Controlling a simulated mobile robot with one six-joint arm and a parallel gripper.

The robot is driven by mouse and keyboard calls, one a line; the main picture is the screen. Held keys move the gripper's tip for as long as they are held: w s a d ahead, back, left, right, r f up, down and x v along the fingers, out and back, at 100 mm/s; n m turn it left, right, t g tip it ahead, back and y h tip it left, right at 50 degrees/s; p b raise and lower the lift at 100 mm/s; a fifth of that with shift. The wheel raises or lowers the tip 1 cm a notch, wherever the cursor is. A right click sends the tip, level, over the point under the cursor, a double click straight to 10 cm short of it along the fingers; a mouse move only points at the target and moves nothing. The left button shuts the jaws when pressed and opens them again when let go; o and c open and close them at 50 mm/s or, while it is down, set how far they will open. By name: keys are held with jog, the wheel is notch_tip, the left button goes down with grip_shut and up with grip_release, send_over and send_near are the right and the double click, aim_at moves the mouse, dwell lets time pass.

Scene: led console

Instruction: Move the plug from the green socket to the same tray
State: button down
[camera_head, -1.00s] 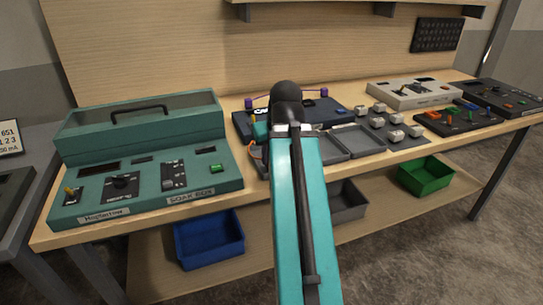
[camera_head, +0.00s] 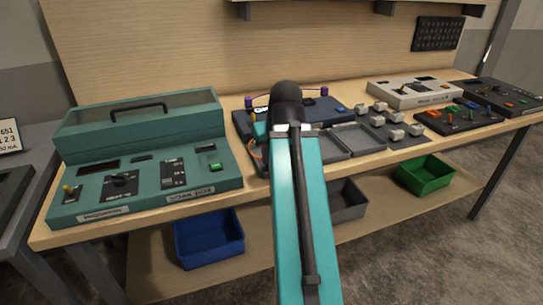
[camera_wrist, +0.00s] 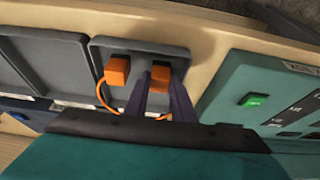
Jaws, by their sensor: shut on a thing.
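In the wrist view, my gripper (camera_wrist: 161,84) is shut on an orange plug (camera_wrist: 161,75), which is at or just above a grey tray (camera_wrist: 142,49). A second orange plug (camera_wrist: 117,69) is to its left in the same tray, and an orange cable (camera_wrist: 102,97) runs from it towards the gripper. Whether the held plug touches the tray floor is unclear. In the head view my arm hides the gripper and the plugs; only a bit of orange cable (camera_head: 254,151) shows left of it. I cannot make out the green socket.
A teal console (camera_head: 120,165) with a green button stands left of my arm, close to the tray. Other grey trays (camera_head: 358,138) lie right of the arm. A dark blue console (camera_head: 325,107) is behind. Blue (camera_head: 208,240) and green (camera_head: 425,174) bins sit below.

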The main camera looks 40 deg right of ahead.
jog(key=shift+f, duration=0.1)
dwell(0.4)
jog(key=c, duration=1)
grip_release()
jog(key=shift+c, duration=0.4)
jog(key=shift+a, duration=0.1)
jog(key=shift+c, duration=0.4)
